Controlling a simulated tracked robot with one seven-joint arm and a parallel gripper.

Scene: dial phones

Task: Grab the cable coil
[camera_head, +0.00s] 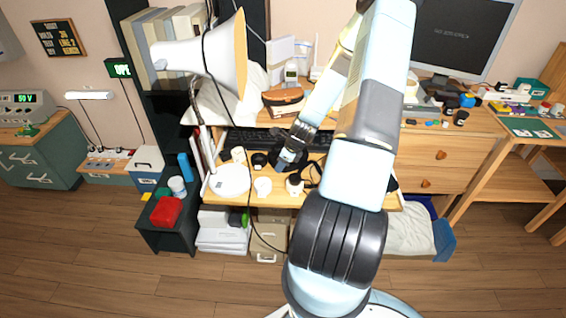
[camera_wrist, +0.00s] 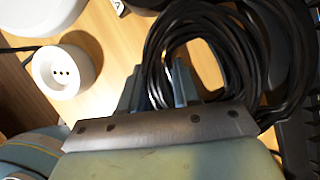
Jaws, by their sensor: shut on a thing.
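The cable coil (camera_wrist: 235,45) is a loop of several black strands, large at the upper right of the wrist view. My gripper (camera_wrist: 160,85) reaches into it from below, with its grey fingers shut on strands at the near left side of the loop. In the head view my gripper (camera_head: 284,160) is low over the desk, in front of the keyboard. There the coil shows only as dark loops around the fingers, partly hidden by them. I cannot tell whether the coil touches the desk.
A white round socket (camera_wrist: 65,72) lies left of the coil. A black keyboard (camera_head: 255,139) lies behind. A large white lamp shade or horn (camera_head: 205,55) stands at upper left.

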